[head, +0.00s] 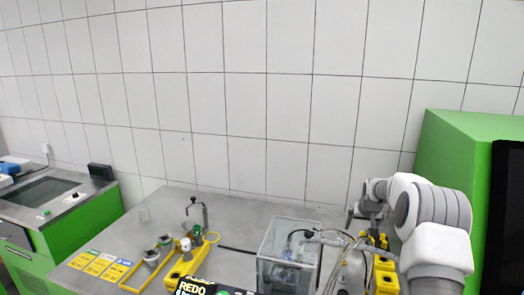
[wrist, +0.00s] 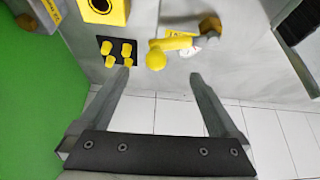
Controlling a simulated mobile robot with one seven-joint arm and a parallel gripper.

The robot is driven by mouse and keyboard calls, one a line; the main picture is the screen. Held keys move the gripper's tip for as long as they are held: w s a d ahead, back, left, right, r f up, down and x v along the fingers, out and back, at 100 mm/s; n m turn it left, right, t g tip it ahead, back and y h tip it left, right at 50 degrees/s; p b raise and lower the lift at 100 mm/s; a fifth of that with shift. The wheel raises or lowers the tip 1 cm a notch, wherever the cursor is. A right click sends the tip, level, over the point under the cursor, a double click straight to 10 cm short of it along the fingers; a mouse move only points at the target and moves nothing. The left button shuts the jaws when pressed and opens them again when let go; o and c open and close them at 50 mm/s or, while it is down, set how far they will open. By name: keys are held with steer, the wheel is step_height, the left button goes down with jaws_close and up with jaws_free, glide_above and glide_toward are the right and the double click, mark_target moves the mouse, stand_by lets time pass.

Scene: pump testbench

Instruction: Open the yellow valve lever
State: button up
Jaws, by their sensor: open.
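In the wrist view, the yellow valve lever (wrist: 178,43) has a round yellow ball (wrist: 155,60) at its near end. Its other end meets a brownish-yellow fitting (wrist: 210,25) on the grey surface. My gripper (wrist: 158,78) is open and empty. The ball lies just beyond the fingertips, roughly between their lines; I see no contact. In the head view, my gripper (head: 358,215) is small, at the right part of the bench by yellow parts. I cannot make out the lever there.
A black plate with several yellow knobs (wrist: 117,52) sits close to the left finger. A yellow block (wrist: 103,10) is beyond it. In the head view, a clear tank (head: 288,255) and a green cabinet (head: 455,145) flank the arm. The grey bench (head: 245,210) has bare room in the middle.

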steer(key=shift+r+p, duration=1.35)
steer(key=shift+r, duration=1.65)
steer(key=s+a+r+n, duration=0.1)
steer(key=s+a+r, duration=0.6)
steer(key=s+r, duration=0.3)
steer(key=s+a+r, duration=0.6)
steer(key=s+r, duration=0.3)
steer(key=s, duration=0.1)
steer(key=s+a+f, duration=0.1)
steer(key=s+a, duration=0.2)
steer(key=s, duration=1.1)
steer(key=s+a+f+n+y, duration=0.1)
steer(key=s+a, duration=0.2)
steer(key=s, duration=1)
steer(key=shift+s+a+f, duration=0.25)
steer(key=shift+s+a, duration=0.1)
steer(key=shift+s, duration=0.05)
